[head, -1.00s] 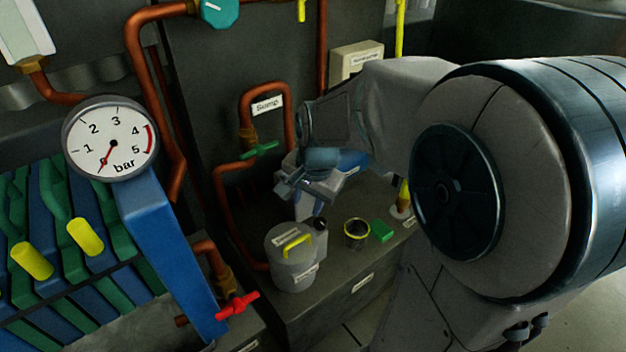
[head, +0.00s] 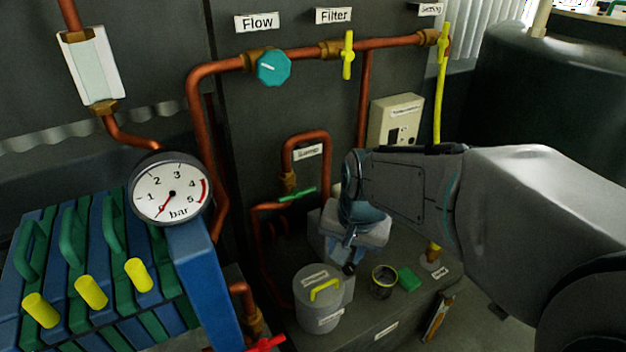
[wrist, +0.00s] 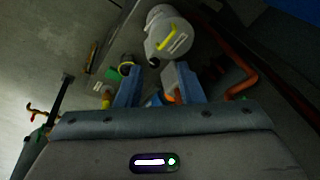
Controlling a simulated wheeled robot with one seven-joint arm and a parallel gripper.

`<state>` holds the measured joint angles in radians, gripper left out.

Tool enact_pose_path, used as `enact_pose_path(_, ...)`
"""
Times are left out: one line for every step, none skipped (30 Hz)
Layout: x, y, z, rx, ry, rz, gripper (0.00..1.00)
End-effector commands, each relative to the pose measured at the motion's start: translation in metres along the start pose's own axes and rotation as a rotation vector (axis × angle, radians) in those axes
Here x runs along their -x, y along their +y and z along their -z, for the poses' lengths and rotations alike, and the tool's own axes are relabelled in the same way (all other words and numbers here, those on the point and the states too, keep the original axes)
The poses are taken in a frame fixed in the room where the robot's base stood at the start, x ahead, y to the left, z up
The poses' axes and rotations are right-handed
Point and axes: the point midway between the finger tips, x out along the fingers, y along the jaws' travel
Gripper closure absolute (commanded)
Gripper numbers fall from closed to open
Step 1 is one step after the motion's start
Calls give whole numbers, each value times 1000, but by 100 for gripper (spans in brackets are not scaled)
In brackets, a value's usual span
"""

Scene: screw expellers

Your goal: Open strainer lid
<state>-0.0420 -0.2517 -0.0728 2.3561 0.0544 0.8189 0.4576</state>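The strainer is a light grey cylindrical pot (head: 318,316) standing on a low dark ledge. Its flat round lid (head: 309,279) has a yellow bar handle (head: 324,290) on top and lies on the pot. In the wrist view the lid (wrist: 158,43) and yellow handle (wrist: 167,38) appear at the top, beyond the fingertips. My gripper (head: 350,262) is just above and to the right of the strainer in the head view, partly hidden by its own wrist. In the wrist view my gripper (wrist: 153,78) has its two fingers apart with nothing held between them.
A dark cup with a yellow rim (head: 384,283) and a green block (head: 409,279) stand right of the strainer. A copper pipe with a green valve handle (head: 297,194) rises behind it. A pressure gauge (head: 171,193) and blue-green filter plates (head: 75,265) are on the left.

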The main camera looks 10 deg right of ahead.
Motion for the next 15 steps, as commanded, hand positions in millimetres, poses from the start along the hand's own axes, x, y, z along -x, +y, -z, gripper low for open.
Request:
enact_pose_path(0, 0, 0, 0, 0, 0, 66)
enact_pose_path(2, 0, 0, 3, 1, 0, 66)
enact_pose_path(6, 0, -1, 14, 2, 0, 66)
enact_pose_path(11, 0, -3, 30, 4, 0, 66)
enact_pose_path(17, 1, -5, 53, 7, 0, 66)
enact_pose_path(28, 2, -9, 93, 10, -2, 66)
enact_pose_path(37, 4, -12, 130, 15, -4, 66)
enact_pose_path(45, 5, -16, 170, 19, -7, 66)
enact_pose_path(56, 7, -21, 226, 24, -11, 66)
enact_pose_path(64, 9, -25, 267, 27, -15, 66)
enact_pose_path(70, 11, -30, 307, 30, -19, 66)
enact_pose_path(78, 13, -34, 356, 34, -24, 66)
enact_pose_path(82, 15, -37, 390, 37, -28, 66)
enact_pose_path(86, 16, -40, 420, 39, -32, 66)
enact_pose_path(90, 18, -43, 453, 41, -37, 69)
